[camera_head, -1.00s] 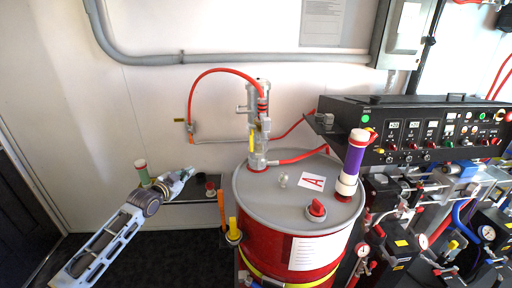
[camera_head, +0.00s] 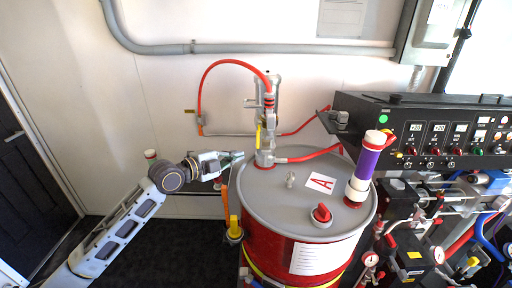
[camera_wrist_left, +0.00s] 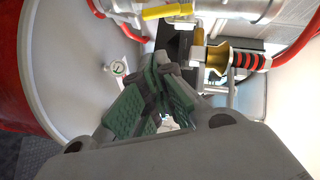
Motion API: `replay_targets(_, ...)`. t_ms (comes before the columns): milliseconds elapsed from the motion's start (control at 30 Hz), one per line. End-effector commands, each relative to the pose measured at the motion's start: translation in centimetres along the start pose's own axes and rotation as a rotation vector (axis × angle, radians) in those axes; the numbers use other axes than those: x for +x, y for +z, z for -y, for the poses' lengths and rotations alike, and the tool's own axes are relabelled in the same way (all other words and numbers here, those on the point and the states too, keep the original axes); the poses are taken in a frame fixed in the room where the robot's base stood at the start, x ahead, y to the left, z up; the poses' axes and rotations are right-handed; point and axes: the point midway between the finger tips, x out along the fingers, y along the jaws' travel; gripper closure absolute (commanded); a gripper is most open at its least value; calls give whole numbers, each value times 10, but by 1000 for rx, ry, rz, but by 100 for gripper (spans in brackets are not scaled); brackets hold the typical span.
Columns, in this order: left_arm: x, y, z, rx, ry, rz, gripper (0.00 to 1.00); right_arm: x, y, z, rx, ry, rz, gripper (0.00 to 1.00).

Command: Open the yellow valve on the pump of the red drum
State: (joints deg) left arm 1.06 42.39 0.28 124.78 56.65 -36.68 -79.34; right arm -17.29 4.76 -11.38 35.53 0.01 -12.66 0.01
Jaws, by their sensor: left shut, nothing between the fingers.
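The red drum (camera_head: 278,247) has a grey lid, and a silver pump (camera_head: 264,105) stands at the lid's back left. The yellow valve handle (camera_head: 258,136) hangs roughly upright on the pump's lower left side. In the left wrist view the yellow handle (camera_wrist_left: 166,11) lies near the top edge, beyond the fingers and apart from them. My left gripper (camera_head: 238,156) is just left of the pump, a little below the handle. Its green-padded fingers (camera_wrist_left: 163,62) are shut and empty. My right gripper is not in view.
A purple and white cylinder (camera_head: 368,162) and a red cap (camera_head: 321,213) are on the lid. A red hose (camera_head: 207,83) arcs from the pump to the wall. A black control panel (camera_head: 430,130) with pipework fills the right side.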

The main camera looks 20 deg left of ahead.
Motion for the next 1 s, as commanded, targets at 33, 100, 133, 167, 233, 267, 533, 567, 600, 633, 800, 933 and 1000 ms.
replay_targets(33,0,0,-1,35,3,1,100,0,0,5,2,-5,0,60)
replay_targets(100,0,0,-1,78,5,1,100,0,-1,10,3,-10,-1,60)
replay_targets(133,0,0,-1,91,5,1,100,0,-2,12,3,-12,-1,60)
replay_targets(167,0,0,-1,103,4,2,100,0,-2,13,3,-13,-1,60)
replay_targets(233,0,1,-1,120,4,2,100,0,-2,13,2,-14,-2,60)
replay_targets(267,0,1,-1,125,4,2,100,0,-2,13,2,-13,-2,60)
replay_targets(533,0,1,-1,128,4,2,100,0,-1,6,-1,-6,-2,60)
replay_targets(567,0,1,-1,128,4,2,100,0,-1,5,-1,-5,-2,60)
replay_targets(600,0,1,-1,128,4,2,100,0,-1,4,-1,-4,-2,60)
replay_targets(633,0,1,-1,127,4,2,100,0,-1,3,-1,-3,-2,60)
replay_targets(800,4,1,0,127,3,3,100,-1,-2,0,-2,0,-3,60)
replay_targets(933,9,1,0,125,2,2,100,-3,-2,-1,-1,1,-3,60)
replay_targets(1000,14,1,0,123,2,3,100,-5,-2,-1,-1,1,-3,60)
